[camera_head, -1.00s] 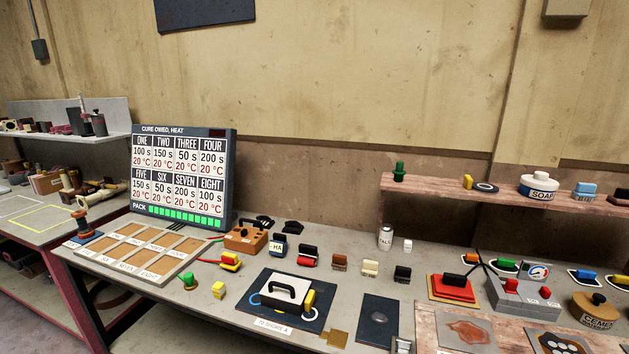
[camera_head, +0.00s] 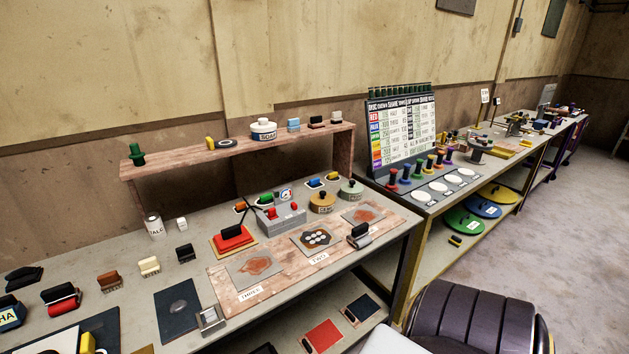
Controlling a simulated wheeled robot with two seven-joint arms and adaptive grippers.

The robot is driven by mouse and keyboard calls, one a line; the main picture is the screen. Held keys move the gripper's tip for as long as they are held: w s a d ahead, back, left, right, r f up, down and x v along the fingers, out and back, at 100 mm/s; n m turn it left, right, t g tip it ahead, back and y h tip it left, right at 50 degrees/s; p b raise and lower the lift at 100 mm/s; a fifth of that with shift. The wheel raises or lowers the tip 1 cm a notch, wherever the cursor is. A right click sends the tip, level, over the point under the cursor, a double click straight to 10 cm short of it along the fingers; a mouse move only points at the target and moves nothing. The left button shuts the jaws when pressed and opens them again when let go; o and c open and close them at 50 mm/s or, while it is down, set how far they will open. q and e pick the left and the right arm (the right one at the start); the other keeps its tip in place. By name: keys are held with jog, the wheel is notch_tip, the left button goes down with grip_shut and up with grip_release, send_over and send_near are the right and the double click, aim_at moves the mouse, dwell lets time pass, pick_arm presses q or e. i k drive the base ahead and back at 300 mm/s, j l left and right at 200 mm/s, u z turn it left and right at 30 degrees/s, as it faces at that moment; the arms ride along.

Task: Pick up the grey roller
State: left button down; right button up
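A roller (camera_head: 361,236) with a black handle and what looks like a grey cylinder lies at the right front of the bench. Another roller (camera_head: 62,298), with a black handle and a red and white body, stands at the left of the bench. Neither of my grippers shows in the head view.
A wooden shelf (camera_head: 190,153) runs along the back of the bench. A red pad block (camera_head: 233,237) and a grey box with red knobs (camera_head: 281,219) stand behind the stained plates. A large dark ribbed rounded form (camera_head: 470,318) fills the lower right; I cannot tell what it is.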

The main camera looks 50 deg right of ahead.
aim_at(360, 238)
jog(key=z, duration=2)
